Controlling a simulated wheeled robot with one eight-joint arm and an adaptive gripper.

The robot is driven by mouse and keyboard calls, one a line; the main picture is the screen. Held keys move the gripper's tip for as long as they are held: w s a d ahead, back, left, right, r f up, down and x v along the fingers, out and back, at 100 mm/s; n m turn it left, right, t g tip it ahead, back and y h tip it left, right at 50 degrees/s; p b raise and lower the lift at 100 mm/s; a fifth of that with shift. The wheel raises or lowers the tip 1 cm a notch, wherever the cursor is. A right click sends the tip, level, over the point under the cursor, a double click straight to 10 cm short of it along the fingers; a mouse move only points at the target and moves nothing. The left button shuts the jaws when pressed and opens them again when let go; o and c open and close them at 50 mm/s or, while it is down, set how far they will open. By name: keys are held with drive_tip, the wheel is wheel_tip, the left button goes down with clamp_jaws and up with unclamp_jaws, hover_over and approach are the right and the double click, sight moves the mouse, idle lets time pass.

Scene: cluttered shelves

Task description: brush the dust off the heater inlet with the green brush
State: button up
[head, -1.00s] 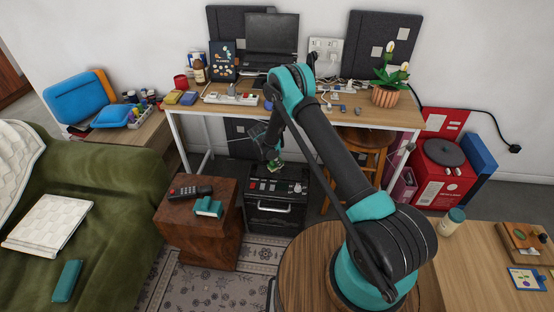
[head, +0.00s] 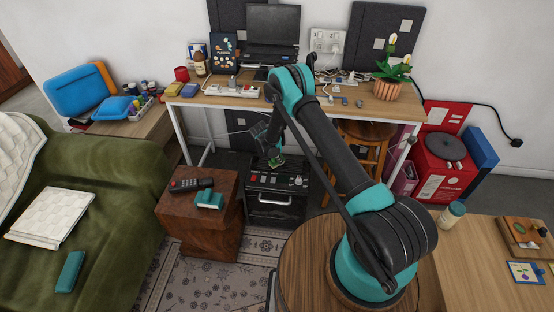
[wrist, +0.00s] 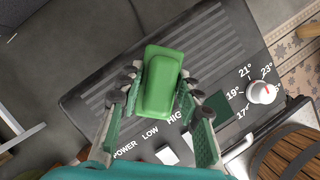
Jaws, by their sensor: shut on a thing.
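The green brush (wrist: 163,82) is held between the fingers of my gripper (wrist: 157,90), which is shut on it. I see the back of the brush; its bristles are hidden. The black heater (head: 273,206) stands on the floor under the desk, with a handle on its front. In the wrist view, the brush is over the heater's slotted inlet (wrist: 205,38) and covers part of it. I cannot tell whether it touches the slots, nor make out the dust clearly. In the head view my gripper (head: 275,158) is just above the heater's back top edge.
A white temperature knob (wrist: 262,92) and switches (wrist: 166,155) sit along the heater's top. A brown side table (head: 206,222) with a remote (head: 190,185) stands left of the heater. A wooden stool (head: 368,136) is at its right. The desk (head: 300,106) is behind.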

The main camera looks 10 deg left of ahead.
drive_tip(key=shift+f, duration=0.6)
idle(0.6)
drive_tip(key=shift+w, duration=2)
drive_tip(key=shift+s, duration=2.1)
drive_tip(key=shift+w+r, duration=0.1)
drive_tip(key=shift+r, duration=3.4)
